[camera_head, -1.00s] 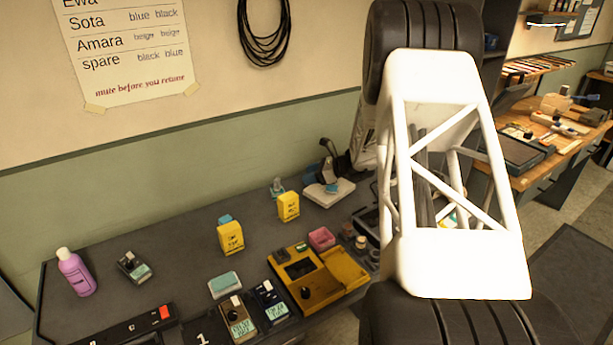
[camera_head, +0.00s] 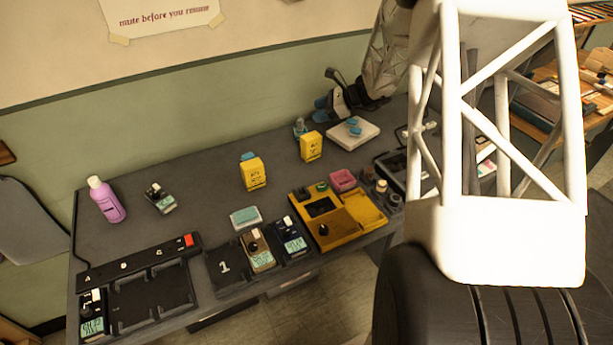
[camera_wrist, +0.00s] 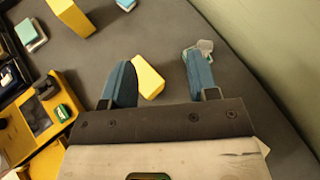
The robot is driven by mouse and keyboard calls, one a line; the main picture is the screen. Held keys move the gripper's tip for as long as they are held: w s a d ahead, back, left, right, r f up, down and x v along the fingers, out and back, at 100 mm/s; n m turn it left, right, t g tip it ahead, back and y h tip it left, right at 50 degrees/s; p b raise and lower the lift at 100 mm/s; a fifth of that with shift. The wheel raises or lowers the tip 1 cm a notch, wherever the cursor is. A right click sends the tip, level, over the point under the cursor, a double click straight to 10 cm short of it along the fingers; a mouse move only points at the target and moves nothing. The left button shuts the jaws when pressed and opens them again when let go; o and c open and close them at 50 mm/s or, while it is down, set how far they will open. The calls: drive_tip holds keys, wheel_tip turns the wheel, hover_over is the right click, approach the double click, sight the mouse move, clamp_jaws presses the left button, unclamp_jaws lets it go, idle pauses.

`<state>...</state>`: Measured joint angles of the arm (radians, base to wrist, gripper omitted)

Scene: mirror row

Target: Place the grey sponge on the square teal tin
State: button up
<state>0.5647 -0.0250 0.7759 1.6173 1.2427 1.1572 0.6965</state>
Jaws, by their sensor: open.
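A flat square teal tin (camera_head: 245,217), teal on top with pale sides, lies at the front middle of the bench; it also shows at the upper left in the wrist view (camera_wrist: 30,35). A small grey piece (camera_wrist: 205,47) lies past my right-hand finger in the wrist view, partly hidden by it. In the head view it sits by the wall (camera_head: 300,127), with some blue-teal at it. It may be the grey sponge; I cannot tell surely. My gripper (camera_wrist: 160,70) is open and empty, with blue fingers, above the bench's back right.
A yellow box (camera_head: 311,146) lies in sight between my fingers in the wrist view. Another yellow box (camera_head: 253,174) has a bluish thing (camera_head: 248,157) behind it. A yellow tray (camera_head: 365,212), pink box (camera_head: 343,180) and white pad (camera_head: 353,133) are near. A purple bottle (camera_head: 107,203) stands left.

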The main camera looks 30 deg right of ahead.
drive_tip(key=s+a+r+n+g+h, duration=0.2)
drive_tip(key=s+a+r+n+g, duration=0.1)
drive_tip(key=s+a+r+n, duration=0.5)
drive_tip(key=s+a+r+n+g+h, duration=0.2)
drive_tip(key=s+a+r+n, duration=0.3)
drive_tip(key=s+a, duration=0.6)
drive_tip(key=s+a+r+n+h, duration=0.1)
drive_tip(key=s+a+n+h, duration=0.2)
drive_tip(key=s, duration=0.8)
drive_tip(key=s+a+r+n+h, duration=0.2)
drive_tip(key=s+a+n, duration=0.2)
drive_tip(key=s+n, duration=0.3)
drive_tip(key=s, duration=0.4)
drive_tip(key=shift+s+a+r+h, duration=0.15)
drive_tip(key=shift+r+h, duration=0.05)
drive_tip(key=shift+h, duration=0.2)
